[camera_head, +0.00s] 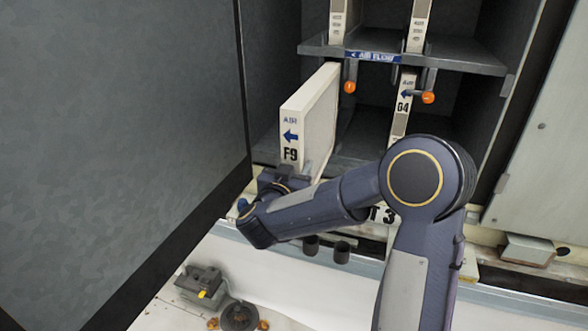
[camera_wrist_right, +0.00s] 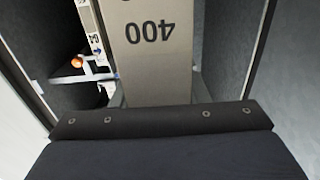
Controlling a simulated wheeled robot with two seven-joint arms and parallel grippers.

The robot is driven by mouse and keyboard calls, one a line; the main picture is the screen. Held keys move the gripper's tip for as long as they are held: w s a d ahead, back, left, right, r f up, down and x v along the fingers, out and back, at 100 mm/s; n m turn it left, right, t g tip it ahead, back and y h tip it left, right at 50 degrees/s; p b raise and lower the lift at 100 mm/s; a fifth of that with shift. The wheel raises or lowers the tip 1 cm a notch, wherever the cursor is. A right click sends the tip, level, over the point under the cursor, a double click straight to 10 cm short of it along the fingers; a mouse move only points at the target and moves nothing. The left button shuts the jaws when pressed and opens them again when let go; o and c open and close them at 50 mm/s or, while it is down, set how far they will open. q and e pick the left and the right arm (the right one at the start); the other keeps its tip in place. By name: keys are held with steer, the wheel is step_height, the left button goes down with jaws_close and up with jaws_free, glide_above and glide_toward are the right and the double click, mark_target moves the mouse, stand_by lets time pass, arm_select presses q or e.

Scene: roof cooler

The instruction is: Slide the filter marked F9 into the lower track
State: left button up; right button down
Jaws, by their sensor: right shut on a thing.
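The cream filter marked F9 (camera_head: 292,130) stands upright at the left of the lower bay (camera_head: 368,118), its labelled front edge sticking out toward me. Its blue arrow points left. My right gripper (camera_head: 292,176) is shut on the filter low at its front; the fingertips are largely hidden. In the right wrist view the filter's face (camera_wrist_right: 150,65) shows an upside-down "400" above the dark gripper body (camera_wrist_right: 160,125). Whether its lower edge sits in a track cannot be told. My left gripper is not in view.
A filter marked G4 (camera_head: 403,107) stands to the right in the lower bay. Orange-tipped handles (camera_head: 349,87) (camera_head: 428,98) hang below the shelf (camera_head: 460,62) with its air-flow label. A grey device (camera_head: 203,285) lies at lower left.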

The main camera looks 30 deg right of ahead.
steer(key=shift+p+x, duration=0.3)
steer(key=shift+x, duration=2.55)
steer(key=shift+w+d, duration=0.15)
steer(key=shift+w, duration=0.05)
steer(key=p+x, duration=0.1)
steer(key=x, duration=0.7)
steer(key=shift+w+d+f, duration=0.15)
steer(key=shift+w+f, duration=0.05)
steer(key=shift+f, duration=0.05)
steer(key=shift+d, duration=0.1)
steer(key=shift+w, duration=0.1)
steer(key=p+x, duration=0.1)
steer(key=x, duration=0.6)
steer(key=shift+p, duration=0.35)
steer(key=shift+f, duration=0.15)
stand_by(0.3)
